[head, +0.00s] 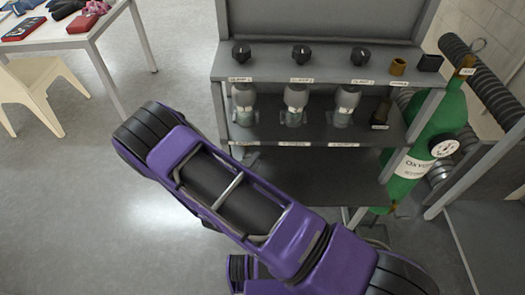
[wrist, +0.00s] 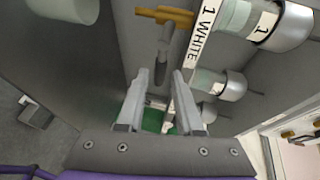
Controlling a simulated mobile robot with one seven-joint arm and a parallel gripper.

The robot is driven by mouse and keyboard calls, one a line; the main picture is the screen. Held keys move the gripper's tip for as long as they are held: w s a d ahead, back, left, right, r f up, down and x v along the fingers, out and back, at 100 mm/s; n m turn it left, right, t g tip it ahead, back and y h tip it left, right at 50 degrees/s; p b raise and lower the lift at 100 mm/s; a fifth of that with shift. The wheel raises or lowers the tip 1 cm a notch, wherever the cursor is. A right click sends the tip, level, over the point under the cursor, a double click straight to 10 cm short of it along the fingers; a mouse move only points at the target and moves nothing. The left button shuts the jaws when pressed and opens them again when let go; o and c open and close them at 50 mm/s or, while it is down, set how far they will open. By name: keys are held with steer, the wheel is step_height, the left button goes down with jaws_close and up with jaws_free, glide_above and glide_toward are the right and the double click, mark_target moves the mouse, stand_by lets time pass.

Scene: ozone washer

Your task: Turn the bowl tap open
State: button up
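In the wrist view, a brass fitting (wrist: 165,15) with a grey rounded stem or lever (wrist: 164,45) hangs at the top middle. It looks like a tap, but no label I can read names it as the bowl tap. My gripper (wrist: 161,78) is open, its two grey fingers apart and pointing towards the stem. The stem's lower end shows just beyond the fingertips, in line with the gap. I cannot tell whether they touch. Nothing is seen held. In the head view my gripper is out of sight and no such tap can be made out.
A grey rack (head: 222,75) carries black knobs (head: 301,53) above several glass jars (head: 295,105). A green oxygen cylinder (head: 440,118) stands at its right. In the wrist view, a strip marked "1 WHITE" (wrist: 203,32) and capped jars (wrist: 290,27) lie close right of the fingers.

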steer(key=x, duration=0.6)
steer(key=shift+w, duration=0.2)
steer(key=shift+d, duration=0.1)
steer(key=shift+c, duration=0.2)
jaws_close()
stand_by(0.9)
